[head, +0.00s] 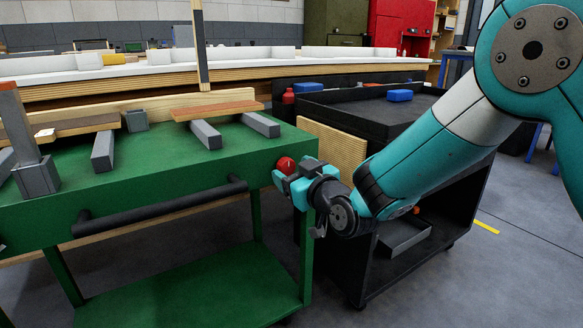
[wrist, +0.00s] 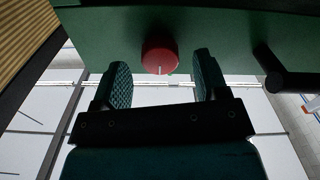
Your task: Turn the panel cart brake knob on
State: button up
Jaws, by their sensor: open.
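The panel cart (head: 146,165) is green, with a black handle bar (head: 160,211) along its front edge. Its red brake knob (head: 285,165) sits near the right end of that edge. In the wrist view the knob (wrist: 160,57) is round and red with a small pale mark at its lower rim. My gripper (head: 283,176) is at the knob in the head view. In the wrist view my open gripper (wrist: 160,82) has one textured finger on each side of the knob, with gaps on both sides. The fingertips reach about the knob's level; I cannot tell the exact depth.
In the wrist view the handle bar's end (wrist: 277,82) is close right of the fingers. A black cart (head: 411,108) with blue items stands just right of the green cart. Wood boards and grey blocks (head: 206,134) lie on the green top.

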jog(key=shift+x, duration=0.8)
jog(key=c, duration=0.9)
